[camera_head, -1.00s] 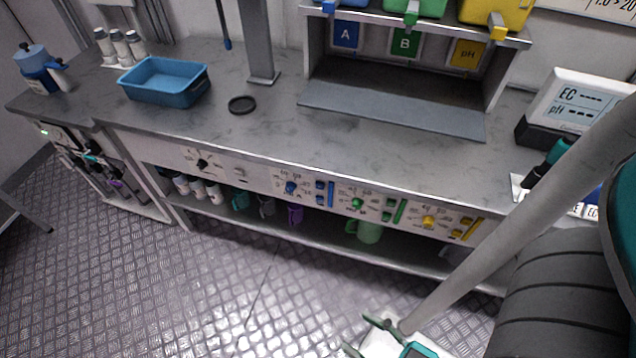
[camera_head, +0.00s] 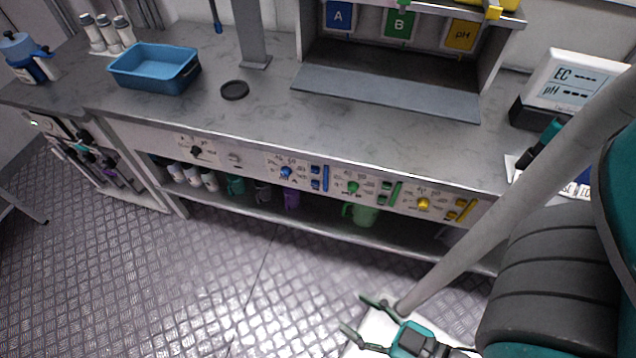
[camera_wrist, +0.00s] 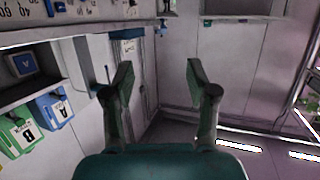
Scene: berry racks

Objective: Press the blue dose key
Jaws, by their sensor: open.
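On the bench's front panel, a blue knob (camera_head: 286,172) has small blue keys (camera_head: 316,171) and a taller blue bar key (camera_head: 326,178) to its right. The lettering there is too small to read, so I cannot tell which is marked dose. My gripper (camera_head: 354,314) is at the bottom of the head view, low over the floor and well apart from the panel. It is open and empty. In the wrist view my gripper (camera_wrist: 158,76) shows its two fingers spread before a pale wall; the blue keys cannot be made out there.
Green keys (camera_head: 397,194) and yellow keys (camera_head: 467,209) sit further right on the panel. Cups, including a green mug (camera_head: 360,214), stand on the shelf below. The bench holds a blue tray (camera_head: 155,68) and a meter (camera_head: 573,80). The floor (camera_head: 240,280) in front is clear.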

